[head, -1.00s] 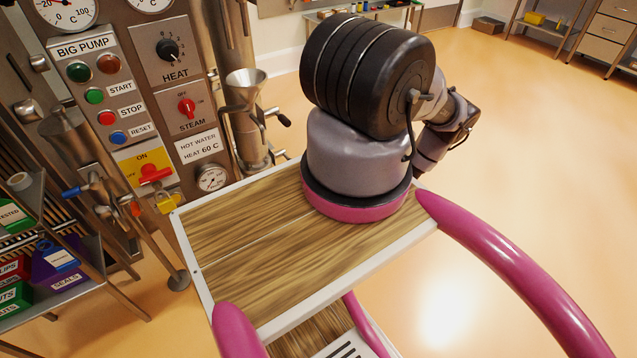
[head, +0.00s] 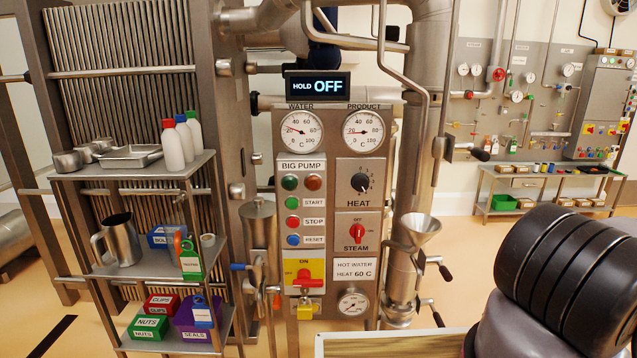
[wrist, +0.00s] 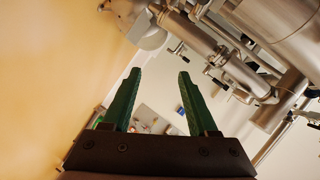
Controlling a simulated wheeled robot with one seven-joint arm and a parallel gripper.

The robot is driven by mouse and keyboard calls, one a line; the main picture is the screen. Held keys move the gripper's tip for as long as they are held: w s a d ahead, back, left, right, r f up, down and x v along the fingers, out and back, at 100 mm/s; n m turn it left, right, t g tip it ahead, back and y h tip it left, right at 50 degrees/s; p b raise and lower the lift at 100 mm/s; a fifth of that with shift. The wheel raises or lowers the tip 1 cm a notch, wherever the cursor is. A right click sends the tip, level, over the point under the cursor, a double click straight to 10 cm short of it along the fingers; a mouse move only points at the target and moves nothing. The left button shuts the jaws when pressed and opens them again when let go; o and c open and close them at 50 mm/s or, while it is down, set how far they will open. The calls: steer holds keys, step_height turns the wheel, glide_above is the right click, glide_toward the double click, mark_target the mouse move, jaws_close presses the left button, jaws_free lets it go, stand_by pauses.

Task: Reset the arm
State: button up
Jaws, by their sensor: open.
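My gripper (wrist: 158,85) shows in the wrist view with its two green fingers spread apart. Nothing is between the fingers. It is not visible in the head view, where only dark and grey links of my arm show at the lower right. In the wrist view, steel pipes and a handle are beyond the fingers to the upper right. No fingertip appears to touch anything.
A control panel (head: 331,205) with gauges and buttons stands at the middle of the head view. A steel funnel (head: 417,228) is on its right. A shelf rack (head: 135,168) with bottles and boxes is at the left. Open floor (head: 460,257) lies to the right.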

steer(key=w+d+r+n+g+h, duration=0.1)
steer(key=w+d+r+h, duration=0.2)
steer(key=r, duration=0.4)
steer(key=w+d+r+n+g, duration=0.1)
steer(key=w+d+r, duration=0.2)
steer(key=w+r, duration=0.4)
steer(key=w+d+r+n+g+h, duration=0.1)
steer(key=w+d+r+g+h, duration=0.15)
steer(key=r, duration=0.55)
steer(key=w+a+r+h, duration=0.1)
steer(key=w+a+r, duration=0.15)
steer(key=r, duration=0.85)
steer(key=w+a+r+h, duration=0.1)
steer(key=a+r, duration=0.2)
steer(key=r, duration=0.8)
steer(key=s+a+r+g, duration=0.1)
steer(key=s+a+r, duration=0.5)
steer(key=a+r, duration=0.25)
steer(key=s+a+r, duration=0.5)
steer(key=a+r, duration=0.3)
steer(key=r, duration=0.2)
steer(key=s+a+r+y, duration=0.2)
steer(key=s+a, duration=0.7)
steer(key=s, duration=0.1)
steer(key=s+a+r+n+y, duration=0.1)
steer(key=s+a+r+y, duration=0.1)
steer(key=s+a, duration=0.7)
steer(key=shift+s+a+r, duration=0.25)
steer(key=shift+s+r, duration=0.3)
steer(key=shift+s, duration=0.45)
